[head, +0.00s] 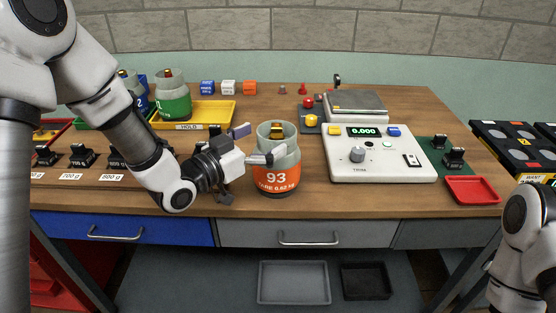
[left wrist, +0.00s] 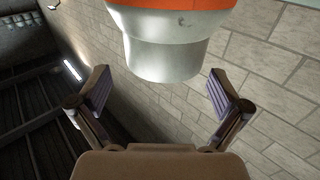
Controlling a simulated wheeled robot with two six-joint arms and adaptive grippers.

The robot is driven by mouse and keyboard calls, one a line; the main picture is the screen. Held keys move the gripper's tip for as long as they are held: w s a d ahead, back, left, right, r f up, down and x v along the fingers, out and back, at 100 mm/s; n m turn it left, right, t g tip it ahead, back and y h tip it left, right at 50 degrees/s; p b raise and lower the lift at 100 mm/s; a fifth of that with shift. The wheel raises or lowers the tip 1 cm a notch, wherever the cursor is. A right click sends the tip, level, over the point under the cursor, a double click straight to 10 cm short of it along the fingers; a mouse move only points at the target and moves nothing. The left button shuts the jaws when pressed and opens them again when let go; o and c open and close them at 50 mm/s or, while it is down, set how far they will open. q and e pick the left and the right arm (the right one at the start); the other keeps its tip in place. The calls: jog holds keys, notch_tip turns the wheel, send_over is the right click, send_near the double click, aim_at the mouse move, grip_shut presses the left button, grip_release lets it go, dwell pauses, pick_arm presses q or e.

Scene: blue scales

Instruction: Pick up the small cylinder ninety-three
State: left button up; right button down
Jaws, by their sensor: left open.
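The small cylinder ninety-three (head: 277,178) stands upright near the front edge of the wooden table. It has a grey-green top and an orange band marked 93 and a tare weight. My left gripper (head: 254,145) is open at its upper left side, with one fingertip overlapping the cylinder's left edge in the head view. In the left wrist view the cylinder's grey shoulder (left wrist: 163,58) lies ahead, between the spread fingers and beyond their tips. I cannot tell whether a finger touches it. My right arm shows at the lower right, but its gripper is out of frame.
A white scale unit (head: 380,170) reading 0.000 stands to the right, with a red tray (head: 471,190) beyond it. Black-handled weights (head: 82,157) line the left. Bare table separates cylinder and scale.

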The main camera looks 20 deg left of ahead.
aim_at(271, 135)
pick_arm(q)
jog(key=w, duration=0.1)
jog(key=w+d, duration=0.1)
jog(key=w, duration=0.1)
jog(key=w+f, duration=0.1)
jog(key=shift+w+d, duration=0.35)
jog(key=shift+d, duration=0.05)
jog(key=shift+s+a+r, duration=0.1)
jog(key=shift+s+r, duration=0.15)
jog(key=shift+s, duration=0.15)
jog(key=shift+c, duration=0.4)
jog(key=c, duration=1.5)
